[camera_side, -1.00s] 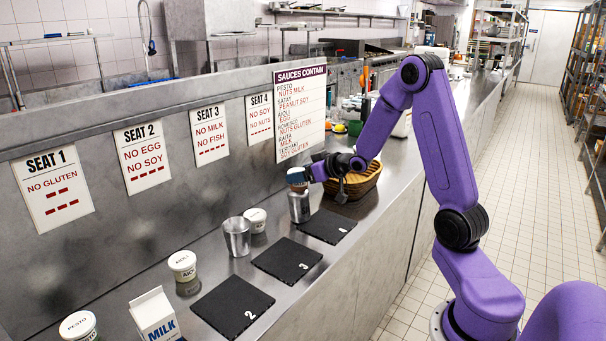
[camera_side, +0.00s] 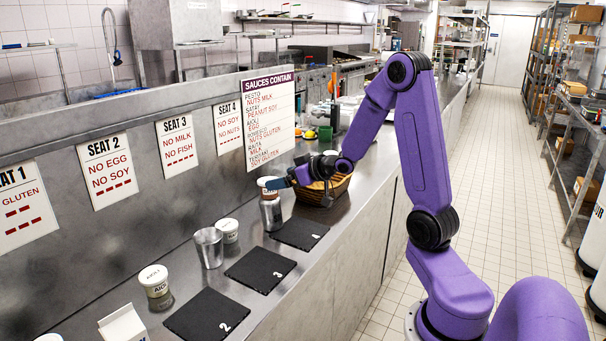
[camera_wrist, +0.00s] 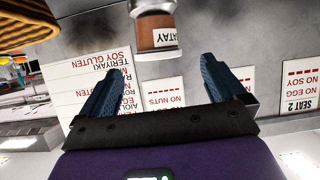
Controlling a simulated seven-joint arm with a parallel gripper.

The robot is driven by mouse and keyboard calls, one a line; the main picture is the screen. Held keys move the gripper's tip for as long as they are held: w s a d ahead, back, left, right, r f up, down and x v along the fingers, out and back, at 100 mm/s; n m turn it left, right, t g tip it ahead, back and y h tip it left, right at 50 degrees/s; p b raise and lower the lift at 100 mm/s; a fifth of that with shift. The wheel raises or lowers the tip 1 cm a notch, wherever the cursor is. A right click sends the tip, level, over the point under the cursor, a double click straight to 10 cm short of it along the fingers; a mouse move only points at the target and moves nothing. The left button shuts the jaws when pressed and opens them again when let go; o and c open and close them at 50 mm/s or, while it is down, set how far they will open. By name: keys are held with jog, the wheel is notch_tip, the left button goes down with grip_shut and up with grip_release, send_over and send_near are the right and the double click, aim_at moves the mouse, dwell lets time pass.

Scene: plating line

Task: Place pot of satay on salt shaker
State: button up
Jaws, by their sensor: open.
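The pot of satay (camera_side: 268,187), brown with a pale lid, stands upright on the metal salt shaker (camera_side: 271,215) by the back wall. In the wrist view, which is upside down, the pot (camera_wrist: 150,37) shows its "ATAY" label, and part of the shaker (camera_wrist: 149,7) shows at the top edge. My gripper (camera_side: 278,184) is just right of the pot at its height. In the wrist view my gripper (camera_wrist: 158,70) is open, its two blue fingers apart and empty, with the pot beyond the fingertips.
A wicker basket (camera_side: 333,188) stands close behind my gripper. A metal cup (camera_side: 209,248), a white pot (camera_side: 229,231), an aioli pot (camera_side: 154,280) and a milk carton (camera_side: 123,325) stand along the counter. Black slates (camera_side: 260,270) lie in front. Allergen signs (camera_side: 176,147) hang on the wall.

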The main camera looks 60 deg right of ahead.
jog(key=v, duration=0.7)
jog(key=s+a+f+n+g+y, duration=0.1)
jog(key=s+a+f+n+g, duration=0.15)
jog(key=a, duration=0.65)
jog(key=s+a+f+n+g+y, duration=0.1)
jog(key=s+a+n+g, duration=0.25)
jog(key=a, duration=0.55)
jog(key=s+a+n+g, duration=0.3)
jog(key=s, duration=0.7)
jog(key=s+a+n+g+h, duration=0.1)
jog(key=s+a+n+g, duration=0.2)
jog(key=s, duration=0.7)
jog(key=shift+s+a+f+n+g+h, duration=0.2)
jog(key=shift+a+f+n+g+h, duration=0.1)
jog(key=shift+a, duration=0.35)
